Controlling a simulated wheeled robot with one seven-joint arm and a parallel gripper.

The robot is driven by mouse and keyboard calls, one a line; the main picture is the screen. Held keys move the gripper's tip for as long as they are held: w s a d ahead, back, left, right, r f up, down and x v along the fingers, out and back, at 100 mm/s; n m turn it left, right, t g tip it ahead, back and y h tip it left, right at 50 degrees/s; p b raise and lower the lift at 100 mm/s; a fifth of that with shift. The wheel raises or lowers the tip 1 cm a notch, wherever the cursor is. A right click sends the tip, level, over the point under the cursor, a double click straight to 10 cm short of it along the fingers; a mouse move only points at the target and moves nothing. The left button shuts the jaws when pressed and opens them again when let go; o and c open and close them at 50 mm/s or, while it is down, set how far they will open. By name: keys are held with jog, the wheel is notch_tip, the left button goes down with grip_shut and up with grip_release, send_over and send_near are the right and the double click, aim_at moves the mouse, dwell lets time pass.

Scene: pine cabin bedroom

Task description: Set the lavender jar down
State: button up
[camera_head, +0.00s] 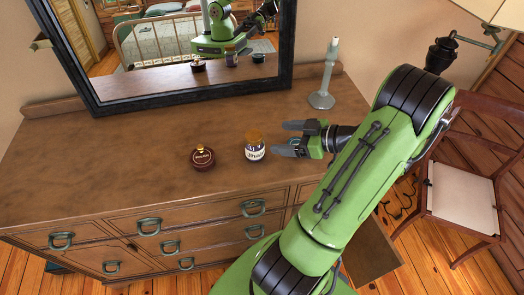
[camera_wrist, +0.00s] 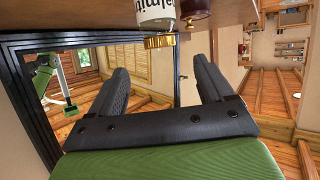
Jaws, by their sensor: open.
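The lavender jar (camera_head: 255,151) is a small dark purple jar with a white label and a gold lid. It stands upright on the top of the wooden dresser (camera_head: 120,140). My gripper (camera_head: 281,138) is open and empty just to the right of the jar, its two fingers apart and pointing toward it. In the wrist view, which is upside down, the jar (camera_wrist: 155,10) shows at the top edge, cut off, beyond the open fingertips (camera_wrist: 161,66). No finger appears to touch it.
A round dark red bottle (camera_head: 203,158) stands left of the jar. A pale candlestick (camera_head: 324,85) stands behind my gripper. A large black-framed mirror (camera_head: 180,97) stands along the back. The dresser's left side is clear. A chair (camera_head: 463,200) is at the right.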

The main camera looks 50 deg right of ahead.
jog(key=w+a+r+g, duration=0.2)
jog(key=w+a+g, duration=0.15)
jog(key=a, duration=0.45)
jog(key=w+a+r+g, duration=0.2)
jog(key=a+g, duration=0.2)
jog(key=a, duration=0.4)
jog(key=s+a+r+m+h, duration=0.4)
jog(key=s+a+r, duration=0.3)
jog(key=s+a, duration=0.2)
jog(key=shift+s+a+r+h, duration=0.2)
jog(key=shift+s+a+h, duration=0.15)
jog(key=shift+s, duration=0.8)
jog(key=shift+d+m, duration=0.15)
jog(key=shift+m, duration=0.15)
